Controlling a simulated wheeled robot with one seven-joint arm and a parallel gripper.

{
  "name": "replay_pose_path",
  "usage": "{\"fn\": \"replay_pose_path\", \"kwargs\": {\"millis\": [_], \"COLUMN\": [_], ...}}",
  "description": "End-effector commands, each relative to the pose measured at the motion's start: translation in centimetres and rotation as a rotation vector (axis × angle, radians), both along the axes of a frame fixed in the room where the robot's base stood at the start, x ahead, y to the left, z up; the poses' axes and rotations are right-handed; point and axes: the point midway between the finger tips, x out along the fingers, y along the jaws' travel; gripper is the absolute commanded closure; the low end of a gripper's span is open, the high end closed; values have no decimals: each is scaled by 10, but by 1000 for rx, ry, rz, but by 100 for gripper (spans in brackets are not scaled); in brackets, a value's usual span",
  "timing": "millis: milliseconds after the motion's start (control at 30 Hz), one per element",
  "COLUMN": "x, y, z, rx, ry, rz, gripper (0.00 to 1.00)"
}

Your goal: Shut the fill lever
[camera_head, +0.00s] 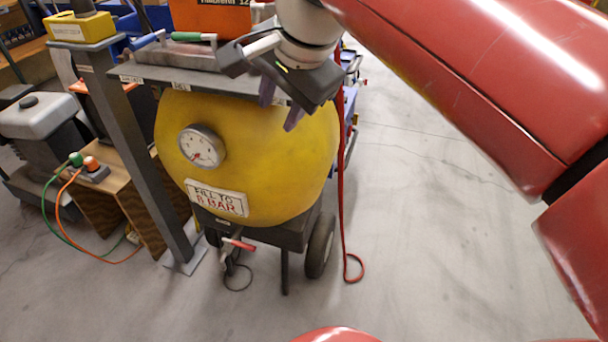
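A lever with a green handle (188,36) and a lever with a blue handle (147,40) sit on a grey shelf above a yellow tank (252,140). Small labels on the shelf edge, one below the green-handled lever (181,86) and one further left (131,79), are too small to read surely. I cannot tell for certain which is the fill lever. My gripper (279,116) is right of both levers, in front of the tank's upper right. Its two purple fingers are apart, with nothing visible between them.
The tank has a round gauge (201,146), a "FILL TO 8 BAR" sign (217,198) and a red-handled valve (239,244) below. A grey post (150,160) stands left of it. A red hose (341,190) hangs at right. The floor (440,240) on the right is clear.

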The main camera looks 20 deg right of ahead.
Motion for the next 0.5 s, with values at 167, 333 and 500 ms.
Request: {"fn": "replay_pose_path", "kwargs": {"millis": [167, 333, 500], "x": [-20, -36, -49], "y": [-9, -16, -21], "z": [-31, -59, -81], "rx": [-109, -210, -289], "ry": [-34, -61, -79], "rz": [171, 325, 445], "gripper": [64, 64, 64]}}
